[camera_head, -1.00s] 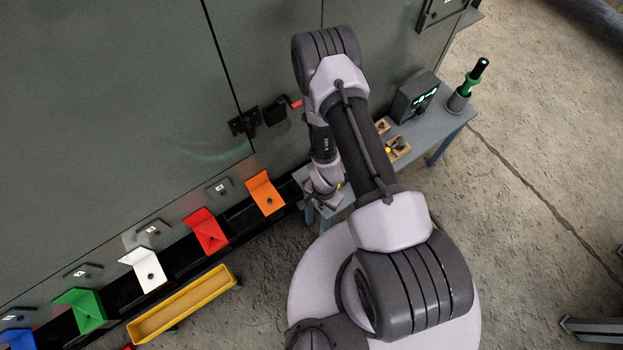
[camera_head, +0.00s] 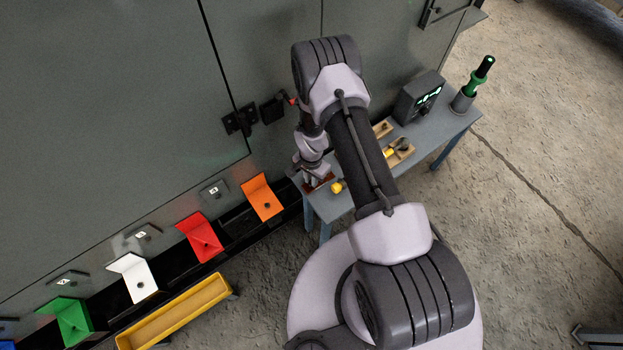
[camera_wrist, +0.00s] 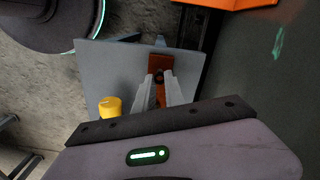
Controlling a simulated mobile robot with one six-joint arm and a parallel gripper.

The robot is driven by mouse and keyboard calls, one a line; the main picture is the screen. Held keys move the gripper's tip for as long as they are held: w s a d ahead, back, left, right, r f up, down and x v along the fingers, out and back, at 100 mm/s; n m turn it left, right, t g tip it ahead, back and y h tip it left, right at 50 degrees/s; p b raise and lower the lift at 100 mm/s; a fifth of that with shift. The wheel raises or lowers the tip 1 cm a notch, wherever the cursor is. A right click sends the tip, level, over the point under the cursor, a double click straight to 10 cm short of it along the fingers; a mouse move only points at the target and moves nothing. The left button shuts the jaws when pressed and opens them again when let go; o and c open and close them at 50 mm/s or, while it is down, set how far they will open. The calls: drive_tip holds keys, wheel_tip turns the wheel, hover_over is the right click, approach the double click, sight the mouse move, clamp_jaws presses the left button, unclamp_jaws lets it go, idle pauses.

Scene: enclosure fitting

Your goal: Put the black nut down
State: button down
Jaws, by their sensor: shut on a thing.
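My gripper (camera_wrist: 158,80) points down at the near end of the grey-blue bench (camera_wrist: 105,65). In the wrist view its two fingers are close together around a small dark piece, the black nut (camera_wrist: 157,74). The nut is seen over a rust-brown strip (camera_wrist: 160,61) on the bench; I cannot tell whether it touches the strip. In the head view my gripper (camera_head: 313,180) is small and partly hidden by my wrist, and the nut cannot be made out there.
A yellow cylinder (camera_wrist: 110,107) stands close beside my gripper. The enclosure wall (camera_head: 120,110) is close behind.

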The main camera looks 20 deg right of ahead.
drive_tip(key=shift+f+b, duration=0.4)
drive_tip(key=shift+f, duration=0.05)
drive_tip(key=shift+s, duration=0.15)
drive_tip(key=c, duration=1.4)
unclamp_jaws()
drive_tip(key=shift+s, duration=0.1)
